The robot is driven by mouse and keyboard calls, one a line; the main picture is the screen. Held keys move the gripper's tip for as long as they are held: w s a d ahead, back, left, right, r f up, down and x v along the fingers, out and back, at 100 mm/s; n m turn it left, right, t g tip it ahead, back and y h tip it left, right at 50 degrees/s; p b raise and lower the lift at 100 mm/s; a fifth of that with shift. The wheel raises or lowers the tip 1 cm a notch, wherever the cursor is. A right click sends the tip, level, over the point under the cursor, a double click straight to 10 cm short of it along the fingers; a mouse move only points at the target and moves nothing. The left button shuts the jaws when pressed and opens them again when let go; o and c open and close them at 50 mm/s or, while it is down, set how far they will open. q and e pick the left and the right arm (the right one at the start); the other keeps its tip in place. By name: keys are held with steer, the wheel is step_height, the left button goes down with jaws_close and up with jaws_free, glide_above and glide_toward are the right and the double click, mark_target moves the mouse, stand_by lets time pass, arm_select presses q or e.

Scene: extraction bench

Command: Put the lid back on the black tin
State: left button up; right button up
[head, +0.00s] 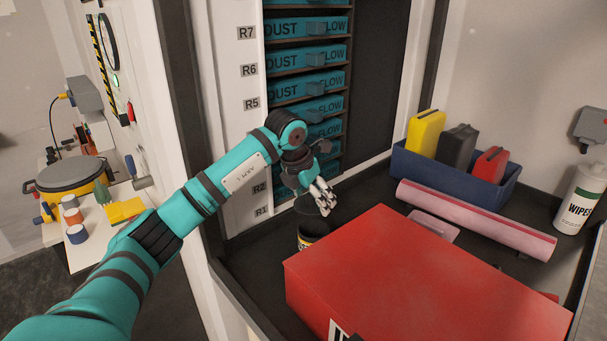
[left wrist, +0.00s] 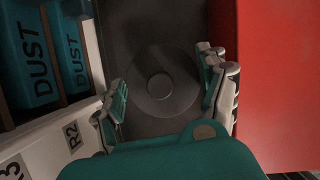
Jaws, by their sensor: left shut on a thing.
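My left gripper (head: 323,200) is shut on a dark round lid (head: 306,205) at the left back of the dark bench, beside the shelf rack. In the left wrist view the lid (left wrist: 160,85) is a dark disc with a small round knob, between the two fingers. The black tin (head: 308,240) with a yellow label stands on the bench below the lid. The lid appears held above the tin, apart from it. The red case partly hides the tin in the head view. The tin cannot be made out in the left wrist view. My right gripper is not in view.
A large red case (head: 420,285) lies close to the tin on the right. A rack of teal DUST drawers (head: 305,87) stands behind. A pink roll (head: 475,219), a blue bin (head: 455,172) of coloured containers and a wipes bottle (head: 580,198) are farther right.

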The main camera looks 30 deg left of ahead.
arm_select(q)
steer(key=shift+w+d+r+p, duration=0.15)
steer(key=shift+w+p, duration=0.2)
steer(key=shift+p, duration=0.05)
steer(key=shift+s+d+f+b, duration=0.1)
steer(key=shift+f+b, duration=0.75)
steer(key=shift+f, duration=0.35)
step_height(320, 180, down, 4)
steer(key=b, duration=0.2)
steer(key=shift+b, duration=0.3)
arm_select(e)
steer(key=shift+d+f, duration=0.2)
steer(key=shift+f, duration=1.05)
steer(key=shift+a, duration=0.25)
arm_select(q)
steer(key=shift+f, duration=0.15)
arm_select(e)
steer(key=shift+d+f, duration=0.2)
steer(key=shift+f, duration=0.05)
